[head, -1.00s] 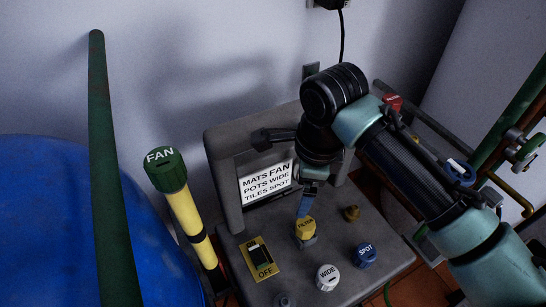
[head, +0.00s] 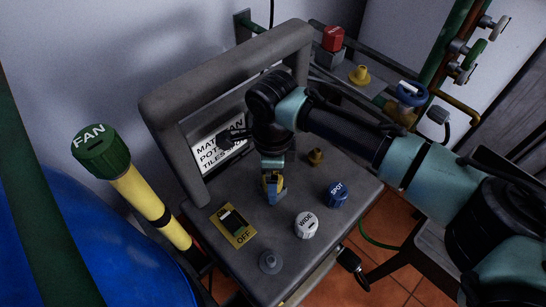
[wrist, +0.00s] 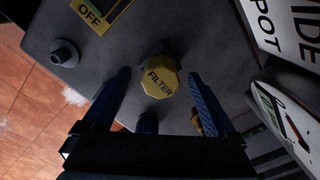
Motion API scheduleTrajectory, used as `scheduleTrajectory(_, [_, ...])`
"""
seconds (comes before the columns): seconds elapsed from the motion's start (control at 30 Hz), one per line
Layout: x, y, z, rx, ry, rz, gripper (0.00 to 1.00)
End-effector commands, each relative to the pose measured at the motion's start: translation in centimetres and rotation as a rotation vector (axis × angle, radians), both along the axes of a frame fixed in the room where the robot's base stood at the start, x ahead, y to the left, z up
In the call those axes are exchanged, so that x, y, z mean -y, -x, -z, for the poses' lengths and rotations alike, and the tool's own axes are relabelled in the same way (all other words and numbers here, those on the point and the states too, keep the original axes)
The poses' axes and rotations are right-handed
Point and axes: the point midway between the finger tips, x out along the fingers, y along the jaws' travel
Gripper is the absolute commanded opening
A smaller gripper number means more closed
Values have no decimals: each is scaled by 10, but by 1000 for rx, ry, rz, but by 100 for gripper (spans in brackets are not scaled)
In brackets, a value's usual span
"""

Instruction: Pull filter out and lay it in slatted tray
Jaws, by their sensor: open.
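The filter is a yellow faceted cap lettered FILTER, standing on the grey panel top (head: 235,268). In the wrist view the filter (wrist: 160,78) lies between the two blue fingers of my open gripper (wrist: 158,75), with a gap on either side. In the head view my gripper (head: 274,192) points down over the filter, and its fingers hide most of it. I cannot make out a slatted tray in either view.
Around the filter stand a white WIDE knob (head: 306,225), a blue SPOT knob (head: 337,194), a brass fitting (head: 316,156), an OFF switch (head: 234,225) and a grey peg (head: 270,262). A grey frame (head: 225,72) rises behind. A FAN-capped yellow post (head: 140,195) stands left.

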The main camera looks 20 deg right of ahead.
Motion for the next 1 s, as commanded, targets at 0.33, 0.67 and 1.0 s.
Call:
scheduleTrajectory(0.33, [0, 0, 14, 0, -1, -1, 92])
scheduleTrajectory(0.67, [0, 0, 15, 0, -1, -1, 50])
scheduleTrajectory(1.0, [-1, 1, 16, -3, -1, -1, 44])
